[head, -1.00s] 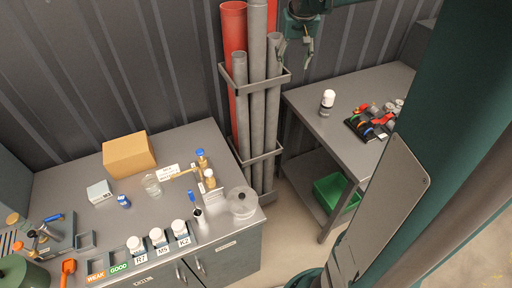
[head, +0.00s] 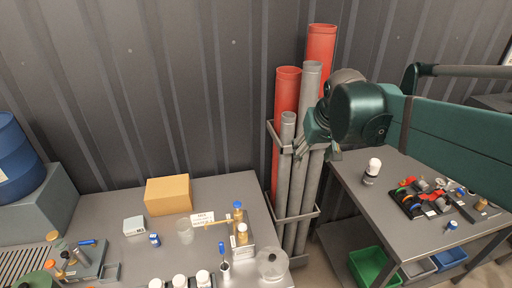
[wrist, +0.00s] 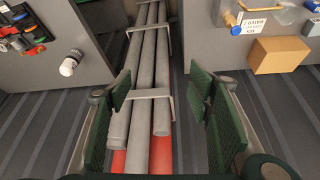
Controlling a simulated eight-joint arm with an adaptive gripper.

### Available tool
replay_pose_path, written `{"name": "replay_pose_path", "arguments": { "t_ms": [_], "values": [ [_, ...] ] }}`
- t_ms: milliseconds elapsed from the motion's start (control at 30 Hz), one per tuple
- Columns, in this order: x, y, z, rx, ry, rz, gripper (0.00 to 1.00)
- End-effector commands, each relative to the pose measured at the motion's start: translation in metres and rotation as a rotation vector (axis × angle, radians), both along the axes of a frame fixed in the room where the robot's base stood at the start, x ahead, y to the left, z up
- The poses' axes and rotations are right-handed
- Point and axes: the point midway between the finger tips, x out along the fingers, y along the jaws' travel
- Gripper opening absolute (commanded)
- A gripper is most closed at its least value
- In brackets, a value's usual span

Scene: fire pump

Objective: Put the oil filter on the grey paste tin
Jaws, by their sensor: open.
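My gripper (head: 318,152) hangs in the air in front of the pipe rack in the head view. In the wrist view my gripper (wrist: 160,118) is open, with nothing between its dark green ribbed fingers. I cannot surely pick out the oil filter or the grey paste tin. A white-topped cylinder with a dark band (head: 372,171) stands alone on the right table and could be the filter. It also shows at the left of the wrist view (wrist: 70,63). My gripper is apart from it, to its left in the head view.
Red and grey pipes (head: 299,150) stand in a rack between the benches. The left bench (head: 110,250) holds a cardboard box (head: 168,195), jars and brass fittings. The right table (head: 347,168) holds a dark tray of coloured parts (head: 411,204); a green bin (head: 373,268) sits below.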

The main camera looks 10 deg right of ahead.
Motion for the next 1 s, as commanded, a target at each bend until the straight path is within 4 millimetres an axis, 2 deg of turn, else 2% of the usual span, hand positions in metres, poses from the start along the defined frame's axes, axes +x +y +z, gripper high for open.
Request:
{"name": "replay_pose_path", "arguments": {
  "t_ms": [300,700,1000],
  "values": [
    [-0.055,0.045,-0.016,-0.006,-0.062,0.064,0.51],
    [-0.117,0.088,-0.048,-0.008,-0.140,0.137,0.51],
    [-0.140,0.102,-0.065,-0.007,-0.173,0.166,0.51]
  ]
}}
